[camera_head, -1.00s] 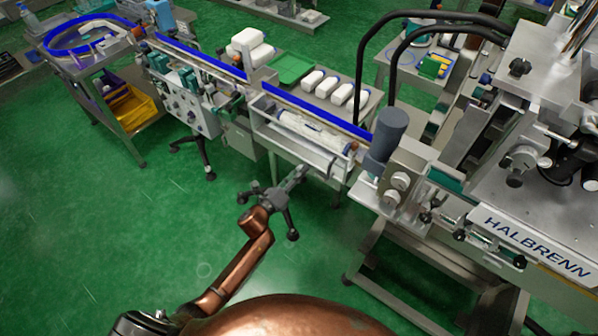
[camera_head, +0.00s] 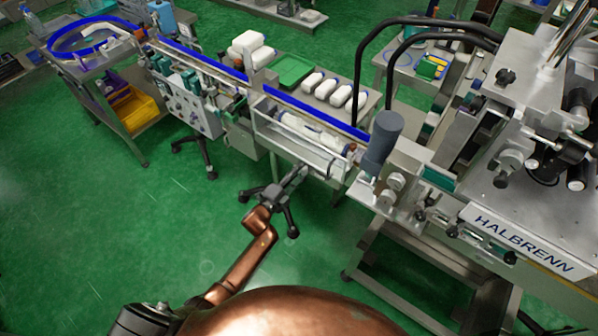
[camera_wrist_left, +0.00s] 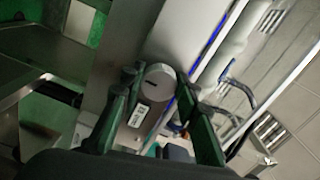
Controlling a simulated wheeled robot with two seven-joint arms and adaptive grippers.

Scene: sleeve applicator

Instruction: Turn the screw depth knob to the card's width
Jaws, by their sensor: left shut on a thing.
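In the left wrist view, a round grey knob (camera_wrist_left: 158,81) with a dark slot on its face sits between the two dark green fingers of my left gripper (camera_wrist_left: 158,86). The gripper is shut on this knob. A small white label (camera_wrist_left: 138,116) lies just below the knob. In the head view my left gripper (camera_head: 297,174) reaches the near side of the conveyor's lower frame, and the knob is too small or hidden to make out there. I cannot make out a card or a scale reading. My right gripper is not in view.
The blue-edged conveyor (camera_head: 318,116) runs behind my left gripper, with a clear-fronted tray (camera_head: 297,146) on its near side. A grey cylinder (camera_head: 383,140) and the HALBRENN machine (camera_head: 525,246) stand to the right. White packs (camera_head: 335,89) lie behind. Green floor is open at left.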

